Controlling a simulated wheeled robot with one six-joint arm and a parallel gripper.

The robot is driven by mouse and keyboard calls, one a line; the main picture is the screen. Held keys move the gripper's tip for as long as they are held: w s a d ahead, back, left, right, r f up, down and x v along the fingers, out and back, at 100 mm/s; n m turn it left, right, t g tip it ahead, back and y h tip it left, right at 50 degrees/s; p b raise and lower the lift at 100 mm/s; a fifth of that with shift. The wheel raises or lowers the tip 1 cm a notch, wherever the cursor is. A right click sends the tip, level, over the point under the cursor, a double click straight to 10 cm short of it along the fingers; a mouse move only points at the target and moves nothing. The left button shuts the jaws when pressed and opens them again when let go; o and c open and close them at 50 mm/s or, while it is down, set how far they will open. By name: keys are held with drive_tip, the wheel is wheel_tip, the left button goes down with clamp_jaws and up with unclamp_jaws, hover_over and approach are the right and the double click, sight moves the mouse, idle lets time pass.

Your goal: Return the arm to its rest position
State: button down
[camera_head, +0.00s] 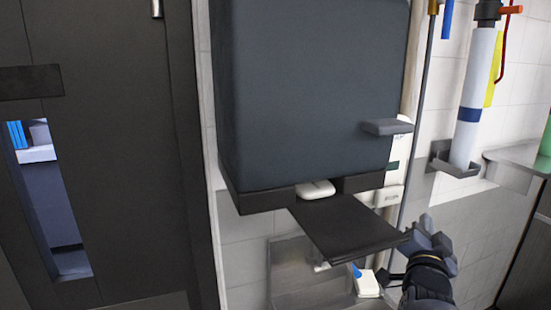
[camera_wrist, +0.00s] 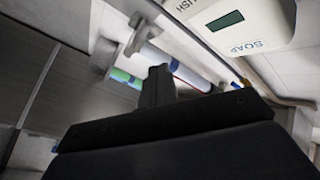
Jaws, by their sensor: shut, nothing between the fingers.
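My gripper (camera_head: 428,232) is at the lower right of the head view, at the end of my dark arm, in front of the tiled wall. It is shut and holds nothing. It is close to the right end of a flat black panel (camera_head: 350,232); I cannot tell whether they touch. In the wrist view, dark parts fill the lower middle, with an upright dark piece (camera_wrist: 157,88) rising from them.
A white soap dispenser (camera_wrist: 238,25) is close at the upper right of the wrist view. A dark door (camera_head: 110,150) stands at left. A wall-held white cylinder (camera_head: 474,100) and a steel counter (camera_head: 520,165) are at right. A large dark block hides the middle.

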drive_tip(key=w, duration=0.1)
drive_tip(key=w+a+b, duration=0.1)
drive_tip(key=w, duration=0.3)
drive_tip(key=shift+a+f+b, duration=0.25)
drive_tip(key=shift+a+b, duration=0.05)
drive_tip(key=shift+a, duration=0.1)
drive_tip(key=shift+b, duration=0.4)
drive_tip(key=r+p, duration=0.1)
drive_tip(key=p, duration=0.3)
